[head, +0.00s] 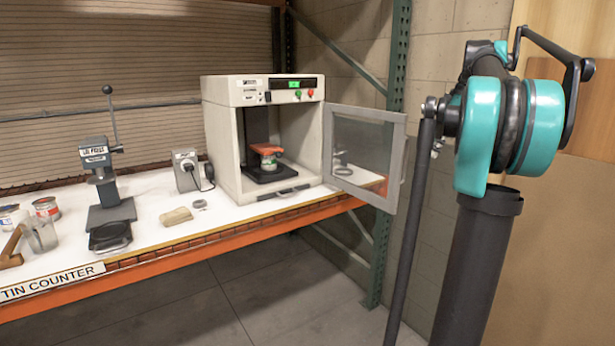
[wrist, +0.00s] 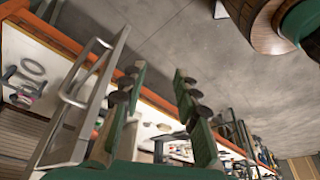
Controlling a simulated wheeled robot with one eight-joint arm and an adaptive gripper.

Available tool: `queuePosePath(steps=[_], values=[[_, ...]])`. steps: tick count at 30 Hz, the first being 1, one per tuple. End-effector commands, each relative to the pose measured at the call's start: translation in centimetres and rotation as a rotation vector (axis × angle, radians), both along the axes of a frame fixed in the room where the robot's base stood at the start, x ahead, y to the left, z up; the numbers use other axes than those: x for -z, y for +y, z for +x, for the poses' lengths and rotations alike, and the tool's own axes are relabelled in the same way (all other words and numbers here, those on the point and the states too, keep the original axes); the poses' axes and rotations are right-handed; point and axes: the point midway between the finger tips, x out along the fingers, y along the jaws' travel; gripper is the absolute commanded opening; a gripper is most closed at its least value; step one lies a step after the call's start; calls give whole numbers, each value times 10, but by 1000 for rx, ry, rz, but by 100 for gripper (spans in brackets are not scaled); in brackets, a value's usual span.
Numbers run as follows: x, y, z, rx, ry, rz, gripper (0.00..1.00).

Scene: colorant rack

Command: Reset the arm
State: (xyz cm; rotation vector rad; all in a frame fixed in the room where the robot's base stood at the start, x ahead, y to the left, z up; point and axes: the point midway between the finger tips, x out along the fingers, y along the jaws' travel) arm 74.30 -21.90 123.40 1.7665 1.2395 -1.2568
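My arm (head: 500,110), teal and dark grey, stands folded upright at the right of the head view, beside the shelf and to the right of the open cabinet door. My gripper is not visible in the head view. In the wrist view my gripper (wrist: 158,75) has two green fingers with dark round knobs. The fingers are spread apart with only floor and counter seen between them, so it is open and empty. In the wrist view it is tilted, with the door frame (wrist: 88,105) to the left of the fingers; their distance is unclear.
A white cabinet (head: 225,120) on the counter (head: 240,224) has its glass door (head: 397,165) swung open toward my arm. A small tin (head: 268,163) sits inside. The floor (head: 255,285) in front is clear.

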Motion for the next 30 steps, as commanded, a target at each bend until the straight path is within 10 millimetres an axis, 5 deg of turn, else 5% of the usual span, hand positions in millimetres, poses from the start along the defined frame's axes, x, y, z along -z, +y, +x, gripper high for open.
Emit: queuePosePath(steps=[8, 14, 24, 30], values=[[56, 33, -7, 166, 38, -41, 31], [130, 73, -30, 376, 59, -84, 31], [296, 150, -137, 857, 30, -98, 31], [370, 173, -212, 1085, -9, -49, 31]])
